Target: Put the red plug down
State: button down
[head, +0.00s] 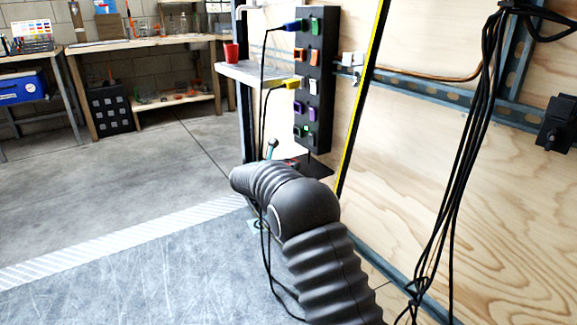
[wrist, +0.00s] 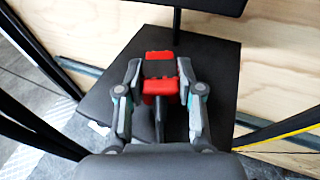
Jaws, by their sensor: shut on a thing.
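The red plug (wrist: 161,77) is between the fingers of my gripper (wrist: 159,72) in the wrist view. My gripper is shut on it, with a finger on each side. The plug is over or on a flat black plate (wrist: 218,75); I cannot tell whether it touches the plate. In the head view my arm hides most of my gripper, and only a bit of red (head: 293,161) shows beside the black plate (head: 318,168).
A black power strip (head: 314,80) with coloured sockets stands above the plate, with a blue plug (head: 293,25) and a yellow plug (head: 290,84) in it. Black cables (head: 470,150) hang at the right. A red cup (head: 231,53) stands on a small shelf (head: 262,75).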

jog(key=shift+f, duration=0.45)
jog(key=c, duration=0.7)
grip_release()
